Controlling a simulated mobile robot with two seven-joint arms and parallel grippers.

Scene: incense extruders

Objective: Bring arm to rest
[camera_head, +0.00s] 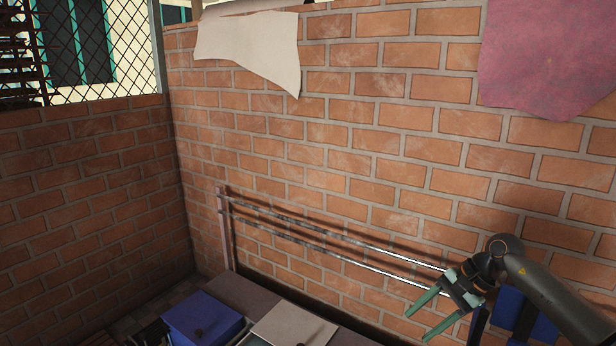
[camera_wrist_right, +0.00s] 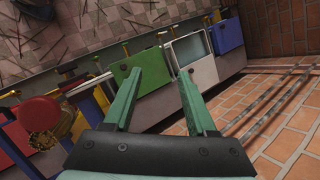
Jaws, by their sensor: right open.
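My right gripper (camera_head: 432,314) is at the lower right of the head view, in front of the brick wall. Its two green fingers are spread apart with nothing between them. In the right wrist view the same open gripper (camera_wrist_right: 160,95) points toward a row of coloured box-like units, apart from them as far as I can tell. My right arm is bent and comes in from the right edge. My left gripper is not in either view.
Metal rails (camera_head: 330,243) run along the brick wall (camera_head: 350,150). A blue box (camera_head: 203,318) and a pale box (camera_head: 290,325) stand below. The wrist view shows a green panel (camera_wrist_right: 150,62), a white unit (camera_wrist_right: 195,62) and a red round object (camera_wrist_right: 38,112). Cloths hang above.

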